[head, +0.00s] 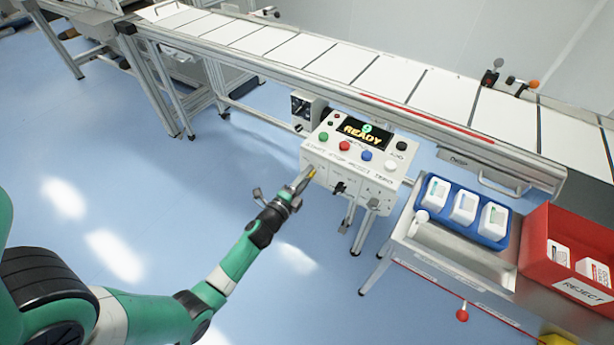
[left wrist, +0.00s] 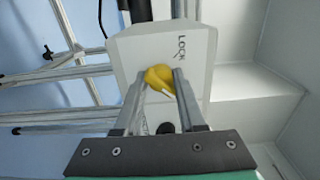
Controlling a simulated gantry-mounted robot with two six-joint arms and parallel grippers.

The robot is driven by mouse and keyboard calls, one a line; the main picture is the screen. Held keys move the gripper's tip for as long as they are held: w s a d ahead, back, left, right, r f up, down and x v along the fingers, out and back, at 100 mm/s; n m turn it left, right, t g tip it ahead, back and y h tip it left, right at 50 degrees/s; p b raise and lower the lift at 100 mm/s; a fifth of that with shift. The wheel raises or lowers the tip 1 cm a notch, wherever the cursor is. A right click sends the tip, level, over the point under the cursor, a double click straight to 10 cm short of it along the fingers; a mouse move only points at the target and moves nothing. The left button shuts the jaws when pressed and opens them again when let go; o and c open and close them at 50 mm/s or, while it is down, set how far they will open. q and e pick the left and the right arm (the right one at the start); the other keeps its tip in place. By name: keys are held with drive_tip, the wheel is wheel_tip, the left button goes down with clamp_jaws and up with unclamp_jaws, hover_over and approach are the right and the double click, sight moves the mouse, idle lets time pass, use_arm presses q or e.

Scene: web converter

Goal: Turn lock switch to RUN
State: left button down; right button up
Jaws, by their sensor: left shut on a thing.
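The lock switch is a yellow knob (left wrist: 160,79) on the white control box, beside the printed word LOCK in the left wrist view. My left gripper (left wrist: 160,88) has its two fingers on either side of the knob and is shut on it. In the head view my left gripper (head: 303,180) reaches the lower left of the control box (head: 330,178), where only a bit of the yellow knob (head: 312,173) shows. The box's display reads READY. The RUN mark cannot be made out. My right gripper is not in view.
The control box carries several coloured buttons and a black switch (head: 339,187) on its front. A conveyor (head: 420,95) runs behind it. To the right are a blue tray (head: 447,216) with white bottles and a red REJECT bin (head: 541,245). The floor at left is clear.

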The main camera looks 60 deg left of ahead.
use_arm(q)
drive_tip(key=shift+f, duration=0.15)
drive_tip(key=c, duration=0.5)
unclamp_jaws()
drive_tip(key=shift+s, duration=0.1)
drive_tip(key=v, duration=1.1)
drive_tip(key=shift+s+d+p, duration=0.1)
drive_tip(key=shift+s+p, duration=0.15)
drive_tip(key=shift+p, duration=0.15)
